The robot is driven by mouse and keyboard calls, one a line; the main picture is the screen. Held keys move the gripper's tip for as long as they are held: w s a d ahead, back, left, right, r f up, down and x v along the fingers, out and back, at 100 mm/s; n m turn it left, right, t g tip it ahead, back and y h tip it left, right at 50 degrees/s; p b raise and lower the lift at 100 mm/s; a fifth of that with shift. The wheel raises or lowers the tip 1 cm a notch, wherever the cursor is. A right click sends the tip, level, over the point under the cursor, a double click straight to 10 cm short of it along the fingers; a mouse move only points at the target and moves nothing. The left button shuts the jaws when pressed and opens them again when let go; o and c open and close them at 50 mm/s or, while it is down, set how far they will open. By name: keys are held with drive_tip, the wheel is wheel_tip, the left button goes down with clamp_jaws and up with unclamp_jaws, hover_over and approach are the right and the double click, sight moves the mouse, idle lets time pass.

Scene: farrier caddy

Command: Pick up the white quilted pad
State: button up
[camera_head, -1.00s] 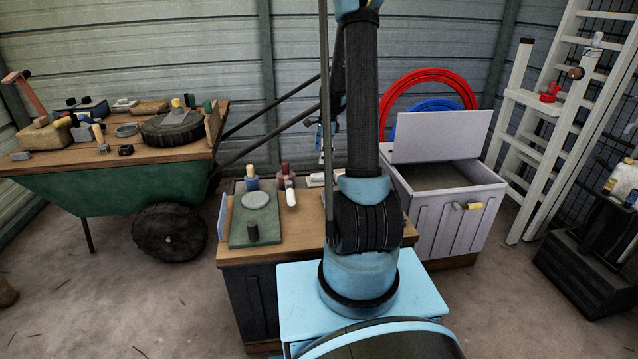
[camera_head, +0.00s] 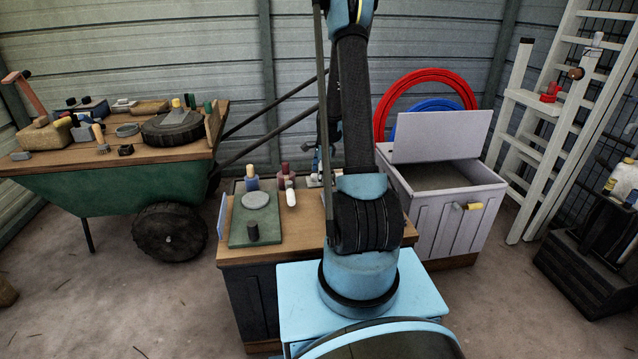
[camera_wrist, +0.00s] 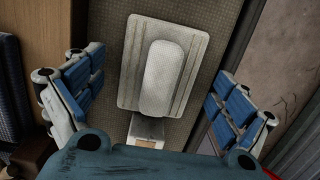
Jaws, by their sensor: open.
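The white quilted pad (camera_wrist: 165,78) shows in the wrist view as a long rounded white piece, lying on a pale grooved plate (camera_wrist: 131,62) over a dark woven surface. My gripper (camera_wrist: 155,76) is open, with one blue-padded finger on each side of the plate and pad, apart from both. Nothing is between the fingers at their grip. In the head view my gripper (camera_head: 318,163) is small, low over the back of the wooden-topped bench (camera_head: 290,250), partly hidden by my arm. The pad cannot be made out clearly there.
A green board (camera_head: 241,231) with a grey disc and a dark cylinder lies on the bench. A blue bottle (camera_head: 252,182) and a dark red bottle (camera_head: 284,178) stand behind it. An open lidded grey bin (camera_head: 452,225) is right; a loaded green cart (camera_head: 120,187) is left.

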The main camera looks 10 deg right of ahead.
drive_tip(key=shift+f, duration=0.25)
drive_tip(key=c, duration=1.2)
drive_tip(key=shift+o, duration=0.2)
wheel_tip(320, 180, up, 10)
drive_tip(key=shift+r, duration=0.1)
